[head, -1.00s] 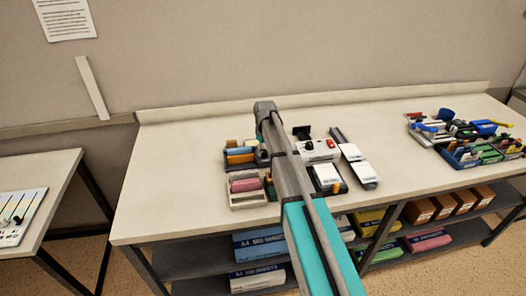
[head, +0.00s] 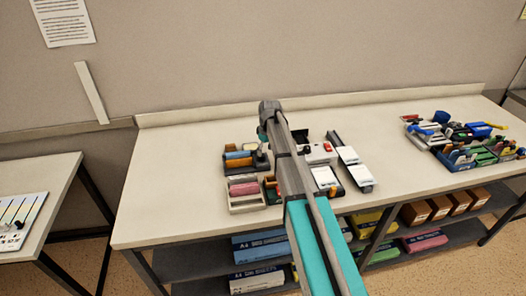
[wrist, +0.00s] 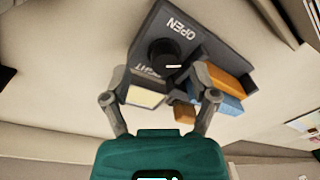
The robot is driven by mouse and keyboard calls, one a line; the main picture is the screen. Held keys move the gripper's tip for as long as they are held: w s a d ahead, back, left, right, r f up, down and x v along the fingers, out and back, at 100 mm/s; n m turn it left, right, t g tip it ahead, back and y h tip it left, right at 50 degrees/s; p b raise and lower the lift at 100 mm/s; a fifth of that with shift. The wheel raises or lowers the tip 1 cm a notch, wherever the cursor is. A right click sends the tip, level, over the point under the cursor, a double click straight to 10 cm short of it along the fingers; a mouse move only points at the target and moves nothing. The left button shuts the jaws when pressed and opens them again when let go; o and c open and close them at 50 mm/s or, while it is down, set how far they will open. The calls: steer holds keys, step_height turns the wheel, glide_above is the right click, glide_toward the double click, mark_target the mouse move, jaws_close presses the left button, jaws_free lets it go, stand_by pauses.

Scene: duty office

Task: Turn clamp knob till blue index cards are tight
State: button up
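The dark grey clamp (wrist: 205,50) fills the upper middle of the wrist view, with "OPEN" lettering on its face and a second label partly hidden. Its round black knob (wrist: 168,54) has a short white mark. The blue index cards (wrist: 228,101) lie beside an orange block (wrist: 228,78) in the clamp's slots at right. In the head view the blue cards (head: 238,155) are left of my arm. My gripper (wrist: 163,84) is open, its two fingers spread, with the knob beyond the gap between them. A pale block shows near the left finger. The fingertips' contact is unclear.
A tray with a pink block (head: 244,188) stands in front of the clamp. A white device (head: 319,153) and a dark rail with white blocks (head: 352,160) lie to the right. Crowded bins (head: 470,150) are at far right. The bench's left part is clear.

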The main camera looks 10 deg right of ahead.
steer(key=d+r+n+y+p, duration=0.3)
steer(key=d+r+n+p, duration=0.1)
steer(key=r+n+p, duration=0.4)
step_height(320, 180, up, 2)
steer(key=shift+s+d+r+n+t+y, duration=0.25)
steer(key=shift+s+n+t+y, duration=0.05)
steer(key=shift+s+t, duration=0.1)
steer(key=shift+f, duration=0.15)
steer(key=b+x, duration=1.2)
steer(key=x, duration=0.1)
steer(key=shift+f+b, duration=0.3)
stand_by(0.3)
jaws_close()
stand_by(0.5)
